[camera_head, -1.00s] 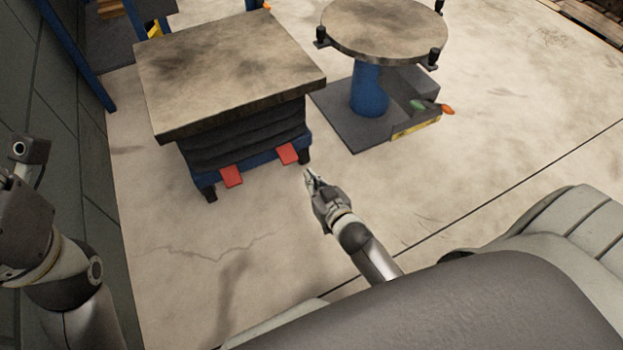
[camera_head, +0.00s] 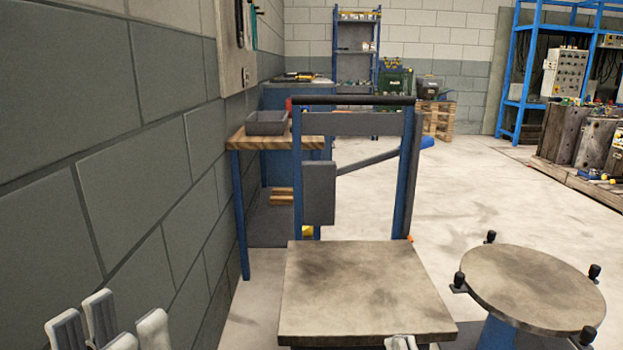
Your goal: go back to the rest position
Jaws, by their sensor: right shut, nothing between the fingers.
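My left gripper (camera_head: 106,330) is at the bottom left, beside the grey block wall. Its pale fingers point up and stand apart, with nothing seen between them; its lower part is cut off by the picture edge. My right gripper (camera_head: 402,342) shows only as a small pale tip at the bottom edge, in front of the near edge of the square lift table's top. It is shut and empty. The rest of the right arm is out of view.
The square lift table (camera_head: 362,290) stands ahead, its top bare. A round turntable (camera_head: 533,288) with black knobs is at the right. A wooden bench (camera_head: 275,143) with a grey bin (camera_head: 267,122) stands along the wall (camera_head: 130,150). The floor (camera_head: 460,200) beyond is open.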

